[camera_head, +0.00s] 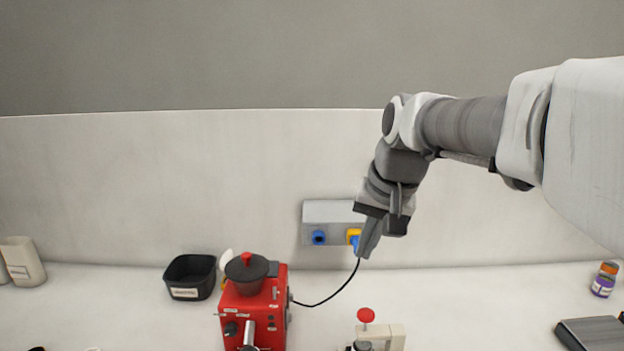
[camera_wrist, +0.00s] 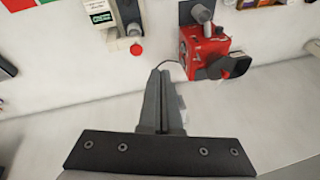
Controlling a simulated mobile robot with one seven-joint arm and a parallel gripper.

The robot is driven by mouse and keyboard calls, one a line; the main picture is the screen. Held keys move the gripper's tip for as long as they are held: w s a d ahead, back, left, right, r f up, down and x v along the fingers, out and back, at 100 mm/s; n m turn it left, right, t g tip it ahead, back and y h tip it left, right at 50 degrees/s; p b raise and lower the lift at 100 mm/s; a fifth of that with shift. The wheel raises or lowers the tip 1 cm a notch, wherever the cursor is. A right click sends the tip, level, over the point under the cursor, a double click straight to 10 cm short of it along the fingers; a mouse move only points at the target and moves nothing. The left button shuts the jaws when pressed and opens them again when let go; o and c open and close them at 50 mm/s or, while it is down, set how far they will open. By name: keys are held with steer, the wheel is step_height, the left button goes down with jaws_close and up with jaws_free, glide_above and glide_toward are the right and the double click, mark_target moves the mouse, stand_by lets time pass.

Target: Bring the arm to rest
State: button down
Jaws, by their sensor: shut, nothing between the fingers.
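My gripper (camera_head: 367,248) hangs from the raised arm at the right of the head view, its fingers pointing down. Its fingers are closed together with nothing between them, as the wrist view (camera_wrist: 157,74) also shows. In the head view the fingertips overlap the lower right of a grey wall box (camera_head: 333,212). Whether they touch it cannot be told. A blue plug (camera_head: 355,242) sits at a yellow socket beside the fingers, partly hidden by them.
A red machine (camera_head: 258,308) stands on the counter, with a black cable (camera_head: 318,305) running toward the wall box. A black bin (camera_head: 190,277) is left of it. A beige device with a red knob (camera_head: 366,315) stands at the front. The counter's right-middle is clear.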

steer(key=s+d+f+n+t, duration=0.1)
steer(key=s+f, duration=0.3)
steer(key=s, duration=0.5)
steer(key=s+d+f+n+t+h+b, duration=0.1)
steer(key=s+d+f, duration=0.2)
steer(key=s, duration=0.7)
steer(key=shift+s+d+f+n+h, duration=0.15)
steer(key=shift+d+f+n+h, duration=0.2)
steer(key=shift+d, duration=0.25)
steer(key=shift+f, duration=0.1)
